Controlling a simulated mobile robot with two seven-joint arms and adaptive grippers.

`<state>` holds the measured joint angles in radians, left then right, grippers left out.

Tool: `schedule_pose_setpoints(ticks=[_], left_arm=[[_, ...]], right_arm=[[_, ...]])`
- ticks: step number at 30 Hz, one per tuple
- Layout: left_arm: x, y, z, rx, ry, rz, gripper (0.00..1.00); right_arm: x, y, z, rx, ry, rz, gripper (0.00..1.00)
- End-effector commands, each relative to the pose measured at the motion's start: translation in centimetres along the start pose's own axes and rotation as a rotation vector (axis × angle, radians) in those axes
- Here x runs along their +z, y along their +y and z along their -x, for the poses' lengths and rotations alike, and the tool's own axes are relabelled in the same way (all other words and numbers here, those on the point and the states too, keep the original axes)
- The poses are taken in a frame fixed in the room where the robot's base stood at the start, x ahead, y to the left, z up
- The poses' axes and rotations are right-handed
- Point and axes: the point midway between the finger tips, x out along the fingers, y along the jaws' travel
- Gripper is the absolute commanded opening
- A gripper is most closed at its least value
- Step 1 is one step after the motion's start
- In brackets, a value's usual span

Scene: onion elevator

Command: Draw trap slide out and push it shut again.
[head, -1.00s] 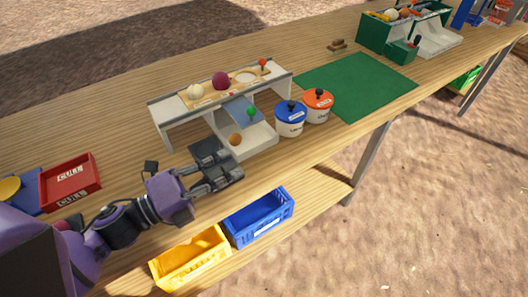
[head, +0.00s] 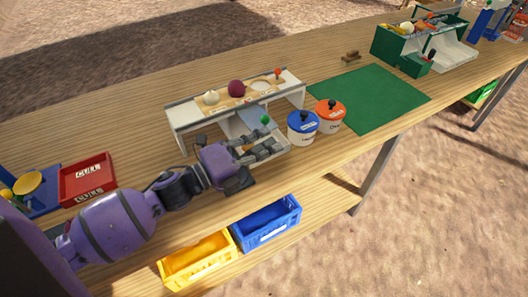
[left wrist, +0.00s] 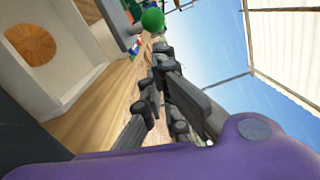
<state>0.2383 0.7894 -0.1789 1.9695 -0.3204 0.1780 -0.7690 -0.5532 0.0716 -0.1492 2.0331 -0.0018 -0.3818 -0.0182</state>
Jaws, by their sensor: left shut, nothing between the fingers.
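The white elevator stand (head: 183,139) has a wooden top deck with a round hole, a pale onion (head: 211,98), a purple onion (head: 236,89) and a red knob (head: 278,73). Below the deck is a sloped blue-grey panel (head: 252,115) with a green ball knob (head: 264,120) near its lower end. I cannot tell which piece is the trap slide. My left gripper (head: 278,148) is shut and empty in front of the stand, just below the green knob. In the left wrist view, the green knob (left wrist: 152,20) appears beyond the fingers; contact is unclear. My right gripper is not in view.
Blue-lidded (head: 302,128) and orange-lidded (head: 330,116) pots stand close to the stand's right. A red tray (head: 88,178) is left. Yellow (head: 198,259) and blue (head: 267,222) crates sit on the shelf below. A green mat (head: 370,97) lies clear at right.

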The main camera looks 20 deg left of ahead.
Motion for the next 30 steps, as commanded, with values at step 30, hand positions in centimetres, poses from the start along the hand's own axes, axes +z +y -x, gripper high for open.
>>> schedule_pose_setpoints(ticks=[30], left_arm=[[9.4, 1.8, -0.5, 0.000, -0.001, 0.001, 0.00]], right_arm=[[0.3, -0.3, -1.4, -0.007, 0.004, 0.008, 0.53]])
